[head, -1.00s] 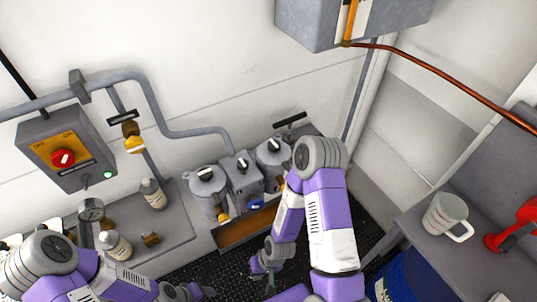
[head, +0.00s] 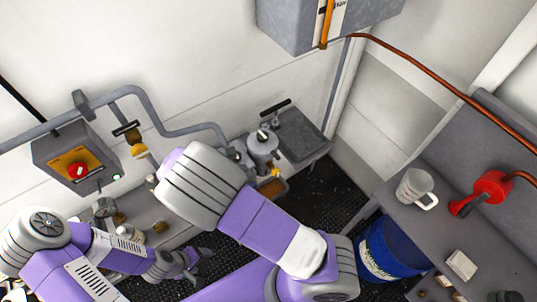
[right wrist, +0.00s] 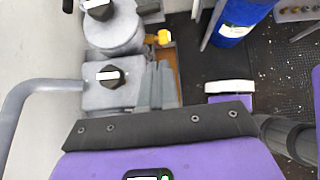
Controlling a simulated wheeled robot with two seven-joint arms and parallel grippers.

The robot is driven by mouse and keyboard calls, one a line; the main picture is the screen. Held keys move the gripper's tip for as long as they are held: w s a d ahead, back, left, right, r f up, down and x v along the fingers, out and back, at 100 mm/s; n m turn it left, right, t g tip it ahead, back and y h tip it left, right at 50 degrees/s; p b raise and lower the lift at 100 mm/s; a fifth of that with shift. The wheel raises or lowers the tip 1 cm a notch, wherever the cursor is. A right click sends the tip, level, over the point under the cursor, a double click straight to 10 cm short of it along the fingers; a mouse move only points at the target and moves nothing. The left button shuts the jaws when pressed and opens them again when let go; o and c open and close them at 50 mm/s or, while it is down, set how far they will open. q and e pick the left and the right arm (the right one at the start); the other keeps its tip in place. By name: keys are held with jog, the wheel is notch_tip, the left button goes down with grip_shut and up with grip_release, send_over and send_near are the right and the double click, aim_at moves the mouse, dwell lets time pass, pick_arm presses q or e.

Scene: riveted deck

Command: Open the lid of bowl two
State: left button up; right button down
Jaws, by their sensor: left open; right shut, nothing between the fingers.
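A grey bowl (head: 263,143) with a closed lid and dark knob stands at the wall in the head view. A lidded grey bowl (right wrist: 112,28) also shows at the top of the right wrist view, beside a grey box with a black knob (right wrist: 108,78). No number is readable, so I cannot tell which bowl is two. My right arm hides the left part of this unit in the head view. My right gripper (right wrist: 158,82) is shut and empty, close to the box's right side; whether it touches is unclear. My left gripper (head: 198,262) is open and empty, low over the floor.
A brown trough (head: 273,188) lies before the unit. A grey sink-like tray (head: 303,135) is to its right. A switch box (head: 75,158) and pipes are on the left wall. A mug (head: 414,188), red object (head: 482,192) and blue drum (head: 385,250) are on the right.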

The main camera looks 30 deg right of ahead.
aim_at(266, 145)
jog(key=w+d+f, duration=0.2)
jog(key=d+f, duration=0.4)
jog(key=d, duration=0.5)
jog(key=shift+p, duration=0.35)
jog(key=shift+d, duration=0.1)
